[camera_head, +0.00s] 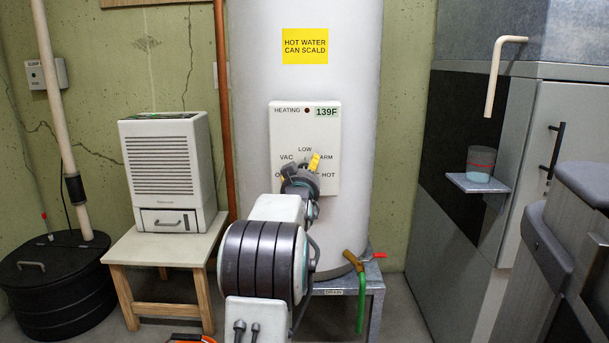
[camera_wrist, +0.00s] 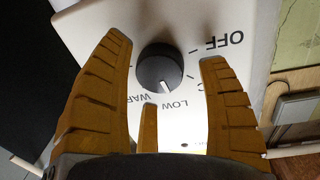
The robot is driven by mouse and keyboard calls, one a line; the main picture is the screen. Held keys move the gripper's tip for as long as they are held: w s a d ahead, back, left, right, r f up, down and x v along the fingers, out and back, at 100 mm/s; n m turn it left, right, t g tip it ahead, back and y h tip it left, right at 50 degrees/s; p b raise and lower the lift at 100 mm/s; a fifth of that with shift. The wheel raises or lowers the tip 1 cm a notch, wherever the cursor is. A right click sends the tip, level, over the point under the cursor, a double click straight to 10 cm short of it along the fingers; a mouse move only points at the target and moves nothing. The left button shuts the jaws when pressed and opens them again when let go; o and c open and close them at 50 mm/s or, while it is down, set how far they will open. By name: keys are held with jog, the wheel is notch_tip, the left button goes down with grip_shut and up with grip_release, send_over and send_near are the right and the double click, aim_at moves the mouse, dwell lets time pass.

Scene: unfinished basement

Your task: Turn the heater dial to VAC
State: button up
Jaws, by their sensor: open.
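The heater panel (camera_head: 280,120) on the white tank carries the labels VAC, LOW, WARM and HOT, with OFF partly covered by my gripper. In the wrist view the panel looks inverted, and the round dark dial (camera_wrist: 160,68) has a white pointer mark directed towards LOW. My gripper (camera_wrist: 164,50) is open, with its yellow ridged fingers on either side of the dial and visible gaps beside it. The right finger covers part of VAC, and the left finger cuts off WARM. In the head view my gripper (camera_head: 301,173) hides the dial.
The tank (camera_head: 345,50) has a yellow hot water warning and a 139F display (camera_head: 327,112). A dehumidifier (camera_head: 165,160) stands on a wooden table at left. A drain valve with a green hose (camera_head: 361,300) is low at right. A cup (camera_head: 480,165) sits on a small shelf.

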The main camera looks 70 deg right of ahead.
jog(key=shift+c, duration=0.4)
jog(key=shift+r, duration=0.15)
jog(key=c, duration=1.1)
